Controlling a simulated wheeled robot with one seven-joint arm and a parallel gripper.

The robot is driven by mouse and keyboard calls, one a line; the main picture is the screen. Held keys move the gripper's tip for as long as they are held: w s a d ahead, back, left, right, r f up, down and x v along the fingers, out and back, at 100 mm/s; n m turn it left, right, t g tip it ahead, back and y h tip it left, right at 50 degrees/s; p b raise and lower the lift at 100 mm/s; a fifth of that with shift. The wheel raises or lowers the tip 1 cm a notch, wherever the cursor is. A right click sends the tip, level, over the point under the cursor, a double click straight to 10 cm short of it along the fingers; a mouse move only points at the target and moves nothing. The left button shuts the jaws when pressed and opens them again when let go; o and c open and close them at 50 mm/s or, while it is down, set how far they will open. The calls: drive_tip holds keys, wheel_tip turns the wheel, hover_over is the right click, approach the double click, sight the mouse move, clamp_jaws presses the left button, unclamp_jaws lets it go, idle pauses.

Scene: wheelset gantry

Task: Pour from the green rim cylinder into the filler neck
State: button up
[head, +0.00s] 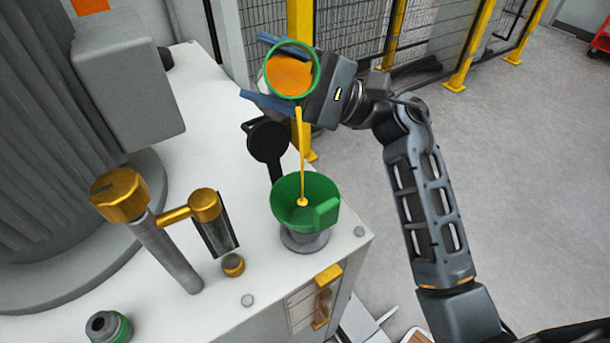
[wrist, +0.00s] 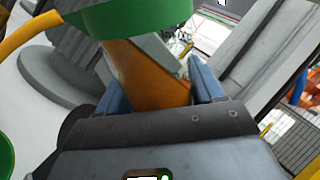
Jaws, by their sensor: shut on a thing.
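The green rim cylinder (head: 291,75) is tipped with its mouth toward the head camera, and orange liquid shows inside. My gripper (head: 275,75) is shut on it, with blue fingers on both sides. In the wrist view the cylinder (wrist: 148,78) sits between the blue fingers (wrist: 160,90), its green rim at the top. A thin yellow-orange stream (head: 301,150) runs from its lip down into a green funnel (head: 290,197). The funnel stands on the grey filler neck (head: 304,240), which it mostly hides. A little liquid shows in the funnel's bottom.
A black cap (head: 268,141) stands open behind the funnel. A brass-topped pipe with a sight glass (head: 218,235) stands to the left. A green-ringed fitting (head: 108,327) is at the front left. Yellow-posted mesh fencing (head: 400,35) stands behind.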

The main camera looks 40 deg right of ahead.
drive_tip(key=shift+n+y+b, duration=0.4)
drive_tip(key=shift+n+b, duration=0.05)
drive_tip(key=shift+n, duration=0.45)
drive_tip(key=shift+s+r+n+g+y, duration=0.1)
drive_tip(key=shift+r+n+g+y, duration=0.25)
drive_tip(key=shift+n+g+y, duration=0.25)
idle(0.9)
drive_tip(key=shift+f, duration=0.1)
